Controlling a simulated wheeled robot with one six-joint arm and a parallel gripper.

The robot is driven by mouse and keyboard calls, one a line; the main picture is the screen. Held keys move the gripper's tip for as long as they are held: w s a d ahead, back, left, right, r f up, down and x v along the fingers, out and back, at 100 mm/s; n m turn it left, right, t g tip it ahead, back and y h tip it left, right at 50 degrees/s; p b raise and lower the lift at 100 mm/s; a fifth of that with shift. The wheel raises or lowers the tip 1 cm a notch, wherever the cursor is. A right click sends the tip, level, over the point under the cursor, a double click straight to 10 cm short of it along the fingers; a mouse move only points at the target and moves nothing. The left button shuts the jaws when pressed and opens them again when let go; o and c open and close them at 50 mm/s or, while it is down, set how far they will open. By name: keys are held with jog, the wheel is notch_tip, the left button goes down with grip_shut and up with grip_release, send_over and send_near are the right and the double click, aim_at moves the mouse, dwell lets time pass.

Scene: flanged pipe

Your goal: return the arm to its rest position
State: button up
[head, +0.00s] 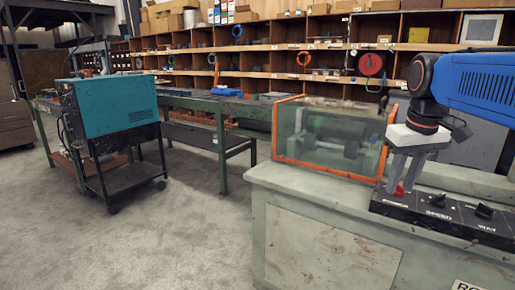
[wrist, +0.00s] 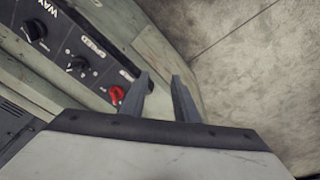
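My gripper (head: 401,182) points down just above the near left end of the black control panel (head: 462,213) on the grey-green machine. In the wrist view, my gripper (wrist: 161,78) has its two fingers apart with nothing between them. The red knob (wrist: 117,94) lies outside the fingers, to the left of the left one. In the head view the red knob (head: 399,190) is partly hidden behind the fingers. I cannot tell the exact height of the fingertips above the panel.
A clear guard box with orange edges (head: 290,103) stands on the machine left of my gripper. Black SPEED (head: 438,200) and WAY (head: 484,211) knobs sit on the panel. A teal welder cart (head: 115,115) and green bench stand left. Shelves line the back. Open floor lies front left.

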jog(key=s+a+f+t, duration=0.1)
jog(key=s+a+f, duration=0.2)
jog(key=s+f, duration=0.5)
jog(key=s+a+f+m+t, duration=0.1)
jog(key=s+a+f, duration=0.1)
jog(key=s+f, duration=0.6)
notch_tip(320, 180, down, 3)
jog(key=shift+s+a+f, duration=0.15)
jog(key=shift+s+a, duration=0.1)
jog(key=shift+a, duration=0.15)
